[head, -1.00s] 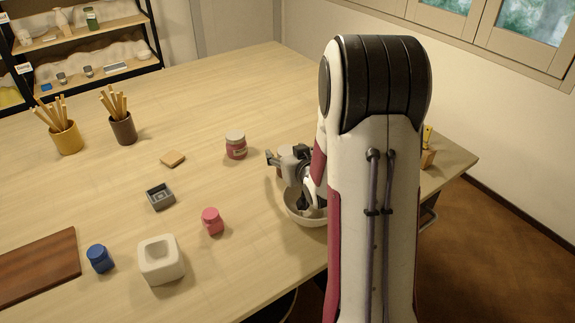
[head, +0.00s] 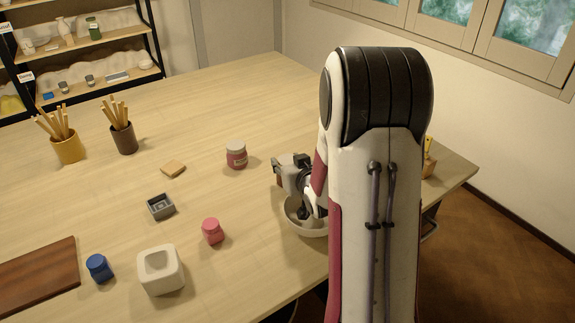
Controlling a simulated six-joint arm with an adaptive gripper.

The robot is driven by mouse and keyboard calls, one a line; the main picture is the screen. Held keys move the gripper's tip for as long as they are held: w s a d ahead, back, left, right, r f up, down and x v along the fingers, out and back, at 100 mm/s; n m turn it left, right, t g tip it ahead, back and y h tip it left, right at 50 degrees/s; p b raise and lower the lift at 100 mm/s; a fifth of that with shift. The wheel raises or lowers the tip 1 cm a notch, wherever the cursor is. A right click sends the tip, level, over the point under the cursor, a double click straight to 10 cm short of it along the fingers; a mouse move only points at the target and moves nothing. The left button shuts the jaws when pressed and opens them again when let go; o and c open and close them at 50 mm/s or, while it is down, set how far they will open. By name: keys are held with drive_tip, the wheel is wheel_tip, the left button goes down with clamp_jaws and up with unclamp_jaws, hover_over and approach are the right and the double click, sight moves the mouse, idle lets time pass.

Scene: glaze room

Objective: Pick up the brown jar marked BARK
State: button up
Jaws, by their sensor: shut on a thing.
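My gripper (head: 284,172) is at the right of the table, just behind the white bowl, and it is shut on a jar. Only a small brownish part of the brown jar (head: 279,181) shows beside the fingers. Most of it is hidden by my gripper and arm, and no BARK marking can be read. I cannot tell whether the jar touches the table.
A white bowl (head: 309,230) stands close in front of my gripper, partly hidden by my arm.

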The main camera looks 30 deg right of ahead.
drive_tip(key=shift+r, duration=4.9)
